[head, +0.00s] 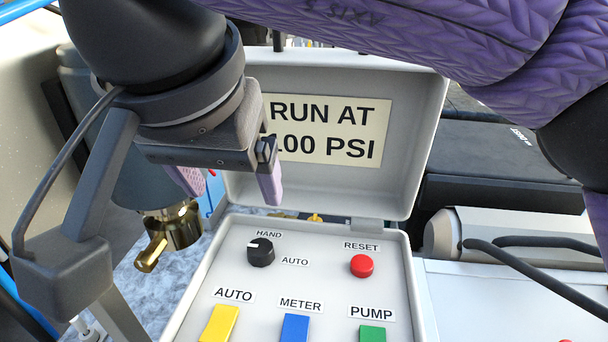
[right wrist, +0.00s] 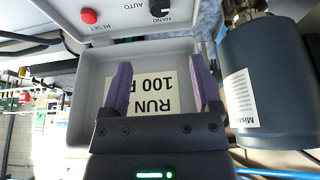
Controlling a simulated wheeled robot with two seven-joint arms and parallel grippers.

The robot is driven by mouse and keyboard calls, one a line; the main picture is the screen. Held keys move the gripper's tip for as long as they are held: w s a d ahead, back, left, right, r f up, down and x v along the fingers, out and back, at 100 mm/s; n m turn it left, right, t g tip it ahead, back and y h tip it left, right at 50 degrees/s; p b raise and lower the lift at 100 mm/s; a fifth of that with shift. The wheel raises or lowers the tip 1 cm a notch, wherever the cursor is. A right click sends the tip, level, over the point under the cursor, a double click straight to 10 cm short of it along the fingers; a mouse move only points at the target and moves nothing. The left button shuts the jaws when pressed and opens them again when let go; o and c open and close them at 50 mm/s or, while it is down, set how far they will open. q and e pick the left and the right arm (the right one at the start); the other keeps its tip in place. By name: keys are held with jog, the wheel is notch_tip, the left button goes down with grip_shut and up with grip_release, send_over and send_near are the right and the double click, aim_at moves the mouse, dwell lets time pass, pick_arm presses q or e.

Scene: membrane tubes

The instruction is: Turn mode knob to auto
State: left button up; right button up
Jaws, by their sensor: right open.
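The mode knob (head: 261,252) is a black round knob on the grey control box (head: 210,285), with a white mark on its upper left side. The label HAND (head: 268,234) is above it and the label AUTO (head: 295,261) is to its right. The knob also shows at the top edge of the right wrist view (right wrist: 160,8). My right gripper (head: 230,185) is open and empty, with purple fingers apart. It is in front of the raised lid, above the knob and apart from it. My left gripper is not in view.
The open lid (head: 420,150) carries a sign reading RUN AT 100 PSI (head: 330,125). A red RESET button (head: 361,266) and yellow, blue and green switches (head: 295,328) share the panel. A brass valve (head: 170,235) under a grey-blue cylinder stands left of the box.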

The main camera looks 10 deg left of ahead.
aim_at(259, 248)
jog(key=x, duration=0.8)
jog(key=b+x, duration=0.1)
jog(key=x, duration=0.3)
jog(key=shift+s+f, duration=0.2)
jog(key=shift+s, duration=0.15)
grip_shut()
